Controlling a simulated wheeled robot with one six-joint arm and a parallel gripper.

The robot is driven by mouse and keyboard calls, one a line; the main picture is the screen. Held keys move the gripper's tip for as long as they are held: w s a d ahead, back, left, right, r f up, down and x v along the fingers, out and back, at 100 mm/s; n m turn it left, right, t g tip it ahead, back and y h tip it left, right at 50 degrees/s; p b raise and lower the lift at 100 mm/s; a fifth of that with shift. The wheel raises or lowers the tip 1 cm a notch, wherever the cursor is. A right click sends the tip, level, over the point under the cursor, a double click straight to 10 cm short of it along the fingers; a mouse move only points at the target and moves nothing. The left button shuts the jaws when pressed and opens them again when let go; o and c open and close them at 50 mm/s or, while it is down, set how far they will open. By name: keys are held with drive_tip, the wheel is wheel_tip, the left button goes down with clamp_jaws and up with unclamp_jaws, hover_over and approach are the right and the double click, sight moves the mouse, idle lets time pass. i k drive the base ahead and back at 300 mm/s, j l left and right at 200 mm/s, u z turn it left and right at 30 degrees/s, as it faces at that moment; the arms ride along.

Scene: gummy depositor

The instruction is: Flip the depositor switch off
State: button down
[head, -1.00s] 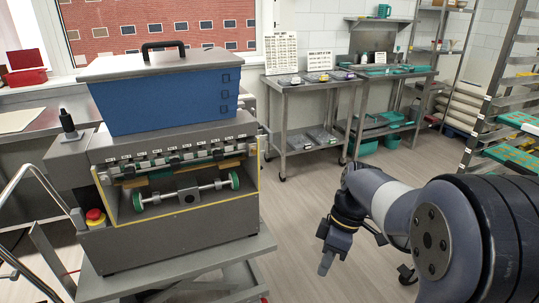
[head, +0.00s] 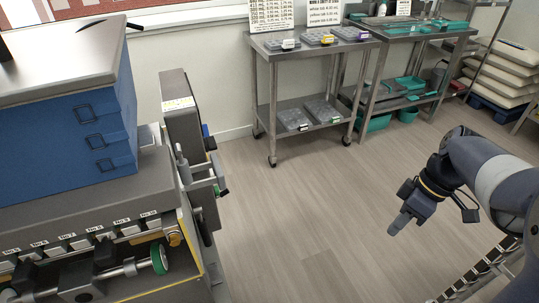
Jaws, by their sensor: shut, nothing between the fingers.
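The depositor (head: 150,195) stands at the left, close to me, with a blue hopper (head: 70,140) under a grey lid. A grey box (head: 183,115) with a small printed label is on its right side, seen nearly edge-on. A small blue and black part (head: 208,138) sticks out of the box's right face; I cannot tell whether it is the switch or which way it is set. My gripper (head: 394,231) is shut and empty, pointing down and left over open floor. It is well to the right of the depositor, touching nothing.
A steel table (head: 262,62) with trays and signs stands against the back wall, with a second table (head: 415,40) holding green trays beside it. White sacks (head: 500,62) are stacked at the far right. The wooden floor (head: 310,220) between the depositor and my arm is clear.

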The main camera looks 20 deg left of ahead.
sight(226, 191)
drive_tip(key=i+j+u, duration=0.1)
drive_tip(key=i+u, duration=0.8)
drive_tip(key=i+l+u, duration=0.2)
drive_tip(key=u, duration=0.25)
drive_tip(key=i+l+u, duration=0.1)
drive_tip(key=i+u, duration=0.25)
drive_tip(key=i, duration=0.2)
drive_tip(key=u, duration=0.45)
